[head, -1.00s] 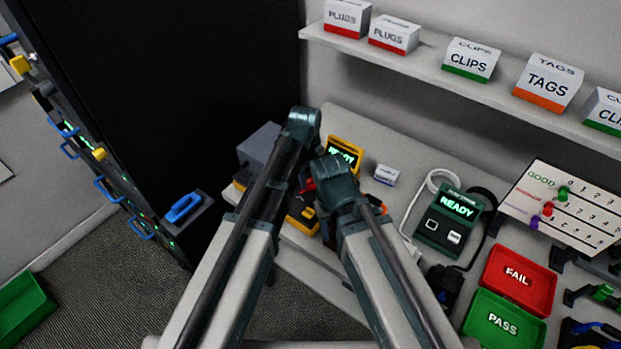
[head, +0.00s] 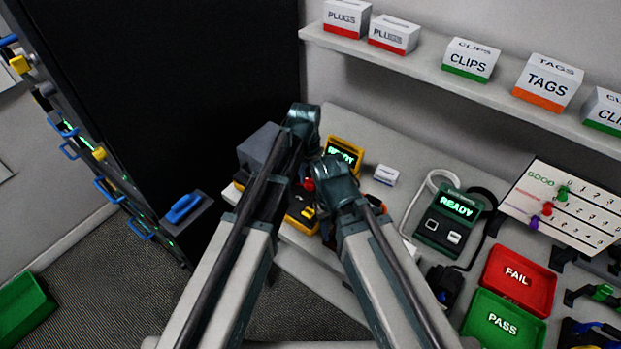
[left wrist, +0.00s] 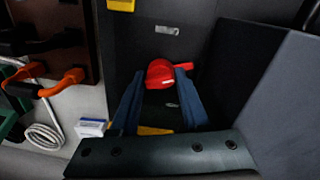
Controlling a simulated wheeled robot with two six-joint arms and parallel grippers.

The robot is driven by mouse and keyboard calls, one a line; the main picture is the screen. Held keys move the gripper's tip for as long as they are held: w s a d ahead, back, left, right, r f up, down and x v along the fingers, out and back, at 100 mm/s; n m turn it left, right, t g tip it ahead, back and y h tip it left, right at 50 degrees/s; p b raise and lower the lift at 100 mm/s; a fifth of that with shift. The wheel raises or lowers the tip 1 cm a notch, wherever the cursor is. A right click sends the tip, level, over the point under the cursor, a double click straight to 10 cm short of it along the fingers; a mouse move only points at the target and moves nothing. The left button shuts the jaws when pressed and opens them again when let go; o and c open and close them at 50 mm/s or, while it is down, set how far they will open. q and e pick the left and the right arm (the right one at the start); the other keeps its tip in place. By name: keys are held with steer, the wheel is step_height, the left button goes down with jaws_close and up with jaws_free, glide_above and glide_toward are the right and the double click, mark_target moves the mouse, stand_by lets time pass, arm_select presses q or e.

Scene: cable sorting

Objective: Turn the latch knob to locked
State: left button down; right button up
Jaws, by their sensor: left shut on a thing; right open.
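The red latch knob (head: 309,184) sits on a dark fixture with yellow parts (head: 301,221), near the left end of the workbench. In the left wrist view the knob (left wrist: 159,74) is a rounded red piece with a short bar pointing right, set on a dark panel. My left gripper (left wrist: 160,98) has its two blue fingers on either side of the knob and is shut on it. In the head view its arm hides part of the fixture. My right gripper (head: 334,205) is beside it, lower right, open; its fingers are mostly hidden.
A yellow tester (head: 344,150) and a green READY device (head: 448,222) stand on the bench. Red FAIL (head: 519,279) and green PASS (head: 504,322) trays lie at right. A grey block (head: 259,149) is close left of my arm; a black cabinet (head: 190,90) stands behind.

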arm_select(q)
steer(key=shift+m, duration=2.3)
steer(key=shift+w, duration=0.1)
steer(key=shift+c, duration=2.2)
jaws_free()
steer(key=shift+a, duration=0.1)
arm_select(e)
steer(key=shift+a, duration=0.1)
arm_select(q)
steer(key=shift+r, duration=0.15)
arm_select(e)
steer(key=shift+r, duration=0.15)
arm_select(q)
step_height(320, 180, up, 14)
steer(key=p, duration=1.3)
steer(key=shift+w+a+f+p, duration=0.2)
steer(key=shift+w+f+p, duration=0.05)
steer(key=shift+p, duration=0.15)
arm_select(e)
step_height(320, 180, up, 14)
steer(key=shift+f, duration=0.25)
